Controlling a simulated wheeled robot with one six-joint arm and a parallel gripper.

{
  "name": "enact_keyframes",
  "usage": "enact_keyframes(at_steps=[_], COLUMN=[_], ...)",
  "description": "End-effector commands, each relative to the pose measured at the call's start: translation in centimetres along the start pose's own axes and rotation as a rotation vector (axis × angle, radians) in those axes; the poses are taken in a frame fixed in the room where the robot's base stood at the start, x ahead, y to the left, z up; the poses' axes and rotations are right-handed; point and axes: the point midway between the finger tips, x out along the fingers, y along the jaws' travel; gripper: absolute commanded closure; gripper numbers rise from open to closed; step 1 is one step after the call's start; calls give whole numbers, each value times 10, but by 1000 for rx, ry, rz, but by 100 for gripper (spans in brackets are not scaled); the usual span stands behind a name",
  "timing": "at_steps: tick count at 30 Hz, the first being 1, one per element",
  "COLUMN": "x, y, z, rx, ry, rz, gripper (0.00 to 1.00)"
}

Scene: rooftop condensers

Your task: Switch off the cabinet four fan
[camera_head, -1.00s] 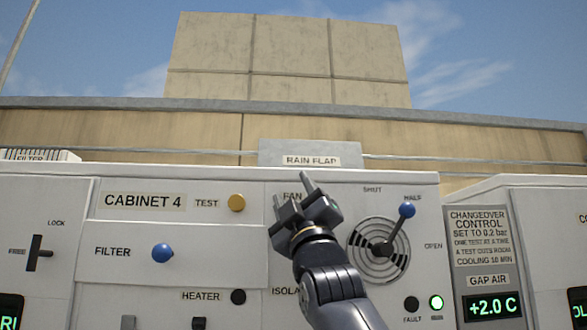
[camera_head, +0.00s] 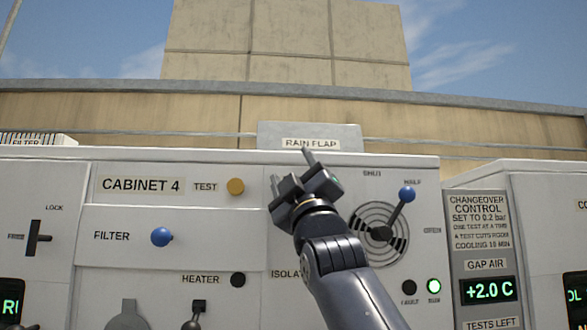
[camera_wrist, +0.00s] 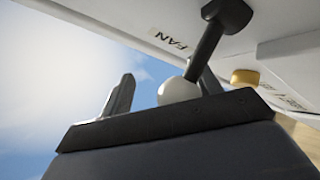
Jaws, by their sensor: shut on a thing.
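The fan lever in the wrist view is a dark arm (camera_wrist: 208,45) ending in a pale ball knob (camera_wrist: 180,91), beside the FAN label (camera_wrist: 171,40). My gripper (camera_wrist: 160,88) is shut on this knob, which shows between its two fingers. In the head view my gripper (camera_head: 291,168) is in front of the cabinet four panel (camera_head: 215,255), between the TEST button and the round dial. There it hides the fan lever and the FAN label. The CABINET 4 plate (camera_head: 140,185) is at upper left.
A green lamp (camera_head: 433,286) is lit above the RUN label. The changeover sign (camera_head: 480,225) stands at right.

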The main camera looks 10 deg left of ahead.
Motion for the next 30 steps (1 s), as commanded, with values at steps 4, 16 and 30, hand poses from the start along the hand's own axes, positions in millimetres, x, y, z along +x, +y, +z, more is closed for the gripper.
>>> enact_keyframes(at_steps=[4, 16, 30], x=[-11, -30, -52], y=[8, 23, 39], z=[-6, -18, -32], rx=[-3, -3, -2], ry=[0, 0, -2], rz=[3, 2, -2], gripper=[50, 50, 50])
